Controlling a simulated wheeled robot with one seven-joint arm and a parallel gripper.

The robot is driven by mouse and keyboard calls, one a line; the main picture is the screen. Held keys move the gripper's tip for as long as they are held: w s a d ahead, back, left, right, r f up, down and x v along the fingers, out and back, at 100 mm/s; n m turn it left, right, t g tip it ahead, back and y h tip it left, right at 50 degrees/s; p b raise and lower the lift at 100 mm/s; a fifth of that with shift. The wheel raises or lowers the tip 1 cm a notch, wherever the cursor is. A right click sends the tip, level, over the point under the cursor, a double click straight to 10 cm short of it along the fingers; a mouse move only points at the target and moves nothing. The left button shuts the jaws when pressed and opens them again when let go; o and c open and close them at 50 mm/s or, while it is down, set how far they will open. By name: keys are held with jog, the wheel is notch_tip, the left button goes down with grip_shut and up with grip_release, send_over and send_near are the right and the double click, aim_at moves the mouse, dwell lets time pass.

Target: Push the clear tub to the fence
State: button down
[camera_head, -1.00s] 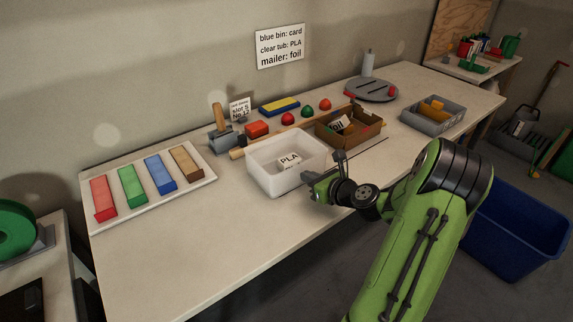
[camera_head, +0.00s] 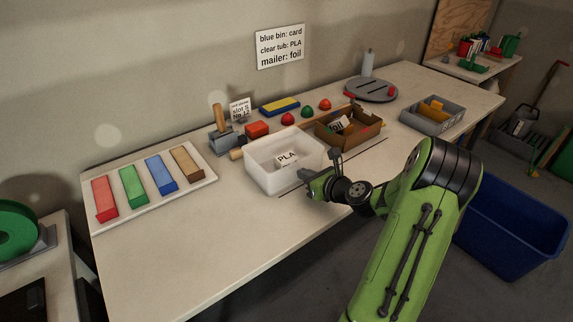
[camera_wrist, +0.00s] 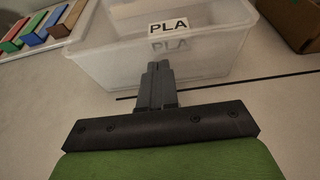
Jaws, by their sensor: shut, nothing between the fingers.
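The clear tub (camera_head: 262,174) is a translucent white open box in the middle of the bench, with a PLA card showing in it. The fence looks to be the wooden strip (camera_head: 237,154) running behind the tub; the tub hides part of it, so I cannot tell whether they touch. My gripper (camera_head: 304,174) is shut and empty at the tub's near right side. In the wrist view my closed fingers (camera_wrist: 158,72) point at the tub's near wall (camera_wrist: 110,68); contact is unclear.
A cardboard box (camera_head: 352,136) holding a foil card stands close to the tub's right. A tray of coloured blocks (camera_head: 207,174) lies left. Red and green domes (camera_head: 306,112) sit behind the strip. A dark line (camera_head: 350,160) marks the bench. The front left bench is clear.

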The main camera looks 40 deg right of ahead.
aim_at(297, 182)
jog(key=shift+w+p, duration=1.1)
jog(key=shift+w, duration=0.9)
dwell(0.8)
jog(key=shift+r+p+v, duration=0.1)
jog(key=shift+p+v, duration=0.3)
jog(key=shift+v, duration=0.75)
jog(key=shift+r+p+v, duration=0.15)
jog(key=shift+p+v, duration=0.25)
jog(key=shift+v, duration=0.7)
